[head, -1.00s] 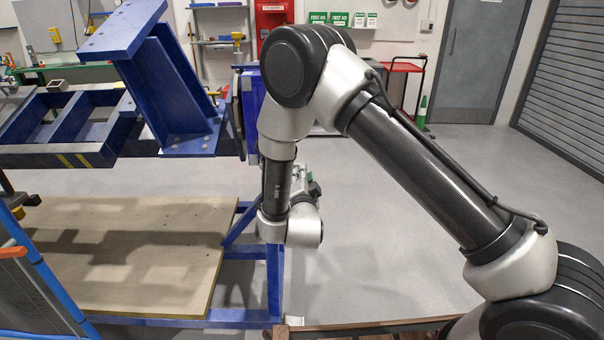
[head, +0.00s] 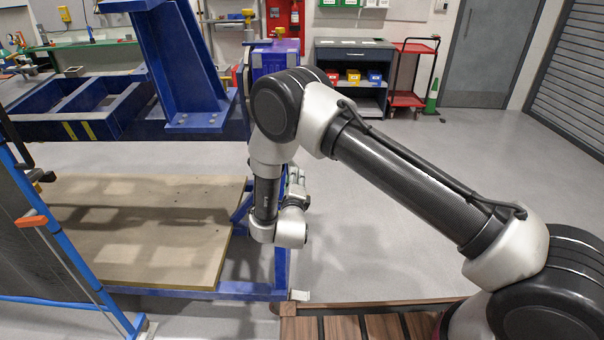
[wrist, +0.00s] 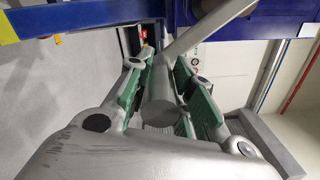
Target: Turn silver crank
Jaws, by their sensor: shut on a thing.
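The silver crank shows in the wrist view as a pale grey arm (wrist: 212,34) running up and right from a round grip (wrist: 158,102). My gripper (wrist: 160,95) has its green-padded fingers closed on either side of that grip. In the head view my gripper (head: 296,185) is partly hidden behind my own wrist, beside the blue jig's right end. The blue jig (head: 185,70) carries an upright blue column on a horizontal frame. The crank cannot be made out in the head view.
A wooden board (head: 150,240) lies low under the jig on a blue base frame (head: 215,293). A dark mesh panel with blue edging (head: 50,235) stands at the left. A grey cabinet (head: 352,75) and red cart (head: 412,75) stand behind. The floor at right is clear.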

